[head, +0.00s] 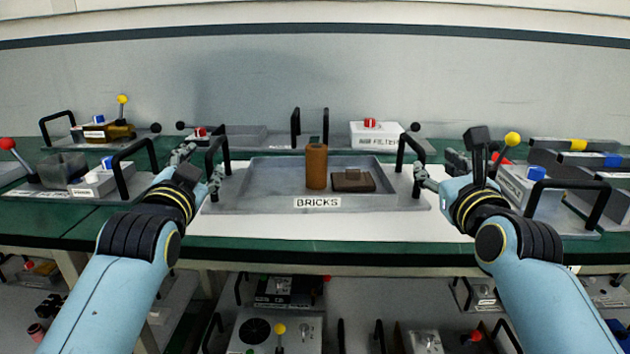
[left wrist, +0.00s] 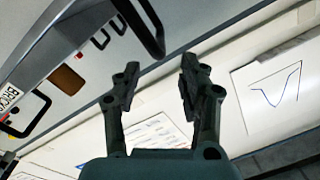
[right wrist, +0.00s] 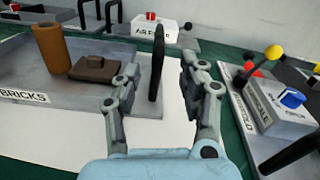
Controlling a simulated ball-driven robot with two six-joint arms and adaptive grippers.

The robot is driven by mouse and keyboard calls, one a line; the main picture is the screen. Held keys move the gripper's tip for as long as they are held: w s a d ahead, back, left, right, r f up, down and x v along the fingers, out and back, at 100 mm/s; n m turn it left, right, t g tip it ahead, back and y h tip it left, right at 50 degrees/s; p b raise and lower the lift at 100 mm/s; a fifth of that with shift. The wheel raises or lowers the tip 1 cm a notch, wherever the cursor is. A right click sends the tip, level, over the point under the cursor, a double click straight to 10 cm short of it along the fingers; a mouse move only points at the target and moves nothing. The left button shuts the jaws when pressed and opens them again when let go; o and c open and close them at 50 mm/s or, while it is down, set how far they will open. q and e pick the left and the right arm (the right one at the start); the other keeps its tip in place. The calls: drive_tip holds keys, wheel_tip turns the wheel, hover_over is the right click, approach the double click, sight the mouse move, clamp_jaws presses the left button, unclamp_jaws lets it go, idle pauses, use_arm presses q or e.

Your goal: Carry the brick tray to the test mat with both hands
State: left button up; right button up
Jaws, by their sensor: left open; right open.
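The grey brick tray (head: 225,200), labelled BRICKS, sits level on a white mat (head: 320,228) on the green bench. It holds an upright brown cylinder (head: 316,166) and a flat dark-brown block (head: 353,181). A black handle stands at each end of the tray. My left gripper (head: 198,166) is open near the left handle (head: 224,152); in the left wrist view that handle (left wrist: 150,38) is beside and beyond the fingertips. My right gripper (head: 436,166) is open at the right handle (head: 401,152); in the right wrist view that handle (right wrist: 156,65) appears between the fingers.
Handled trays with boxes and levers flank the mat, one at left (head: 98,181) and one at right (head: 525,185). A white air filter box (head: 375,135) stands behind the brick tray. The mat is bare in front. More equipment sits on a shelf below the bench.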

sight(216, 142)
use_arm(q)
drive_tip(key=shift+s+r, duration=0.1)
drive_tip(key=shift+s, duration=0.05)
drive_tip(key=w, duration=1.1)
drive_tip(key=shift+a, duration=0.3)
use_arm(e)
drive_tip(key=w, duration=1)
drive_tip(key=shift+w+a, duration=0.25)
drive_tip(key=shift+w, duration=0.15)
use_arm(q)
clamp_jaws()
use_arm(e)
clamp_jaws()
